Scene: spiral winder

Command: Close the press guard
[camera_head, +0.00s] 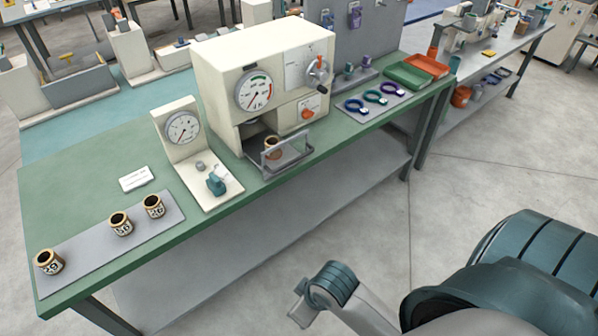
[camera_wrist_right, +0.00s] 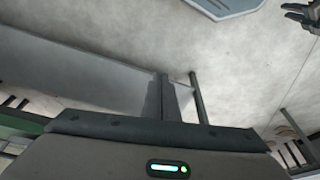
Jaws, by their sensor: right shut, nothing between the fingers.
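The cream press (camera_head: 232,80) stands on the green bench with a dial and a dark opening low in its front. Its guard, a clear panel in a grey frame (camera_head: 288,153), stands low and forward of the opening, which stays uncovered above it. A brown canister (camera_head: 271,144) shows behind the panel. My right gripper (camera_wrist_right: 163,82) is shut and empty in the wrist view, over the floor. My right arm fills the lower right of the head view, apart from the press. My left gripper cannot be made out in either view.
A small dial stand (camera_head: 182,128) is left of the press. Several canisters (camera_head: 121,223) stand on a grey mat at the bench's left end. Coloured rings (camera_head: 374,97) lie right of the press. Floor in front of the bench is clear.

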